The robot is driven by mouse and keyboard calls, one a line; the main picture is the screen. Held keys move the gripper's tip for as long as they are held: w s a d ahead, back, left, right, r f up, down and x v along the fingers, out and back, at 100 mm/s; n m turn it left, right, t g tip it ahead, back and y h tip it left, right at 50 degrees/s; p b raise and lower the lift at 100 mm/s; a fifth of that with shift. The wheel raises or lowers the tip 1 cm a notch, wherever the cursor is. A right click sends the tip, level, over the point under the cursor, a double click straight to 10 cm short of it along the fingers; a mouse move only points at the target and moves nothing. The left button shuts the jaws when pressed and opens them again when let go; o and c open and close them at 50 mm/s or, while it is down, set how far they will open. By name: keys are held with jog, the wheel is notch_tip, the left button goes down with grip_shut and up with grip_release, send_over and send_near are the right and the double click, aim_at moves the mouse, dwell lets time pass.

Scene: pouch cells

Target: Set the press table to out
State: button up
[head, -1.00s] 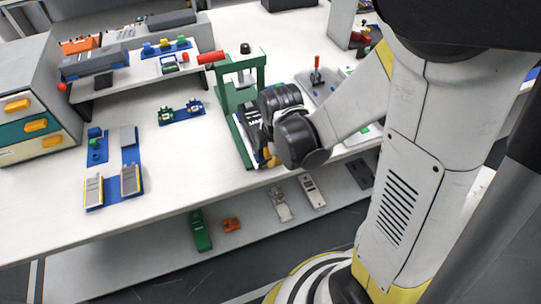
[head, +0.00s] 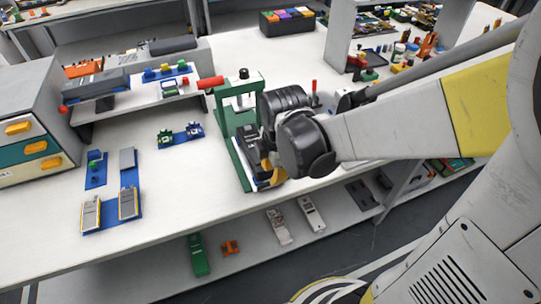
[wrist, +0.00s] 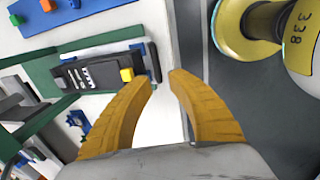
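The green press (head: 240,110) stands on the bench with its red lever (head: 210,82) to the left. Its dark press table (head: 250,148) lies low in the frame, partly hidden by my wrist in the head view. In the wrist view the press table (wrist: 88,76) shows a yellow block and pale marks, with a dark upright bar (wrist: 153,62) at its right end. My gripper (wrist: 163,76) has its yellow fingers apart with nothing visible between the tips. The left fingertip is close to the dark bar; I cannot tell if they touch. In the head view my gripper (head: 268,176) is at the press's front.
Blue fixtures (head: 128,185) stand to the left on the white bench, near a drawer cabinet (head: 30,120). A lower shelf (head: 240,235) holds several tools. My gripper is near the bench's front edge, over the dark floor (wrist: 225,90).

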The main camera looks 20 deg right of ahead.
jog(key=r, duration=0.3)
jog(key=s+r, duration=0.1)
jog(key=r, duration=0.1)
jog(key=shift+r, duration=0.2)
jog(key=s+r+m+t, duration=0.5)
jog(key=r+m, duration=0.1)
jog(key=m, duration=1.2)
jog(key=shift+s+d, duration=0.2)
jog(key=shift+d, duration=0.05)
jog(key=shift+r, duration=0.1)
dwell(0.7)
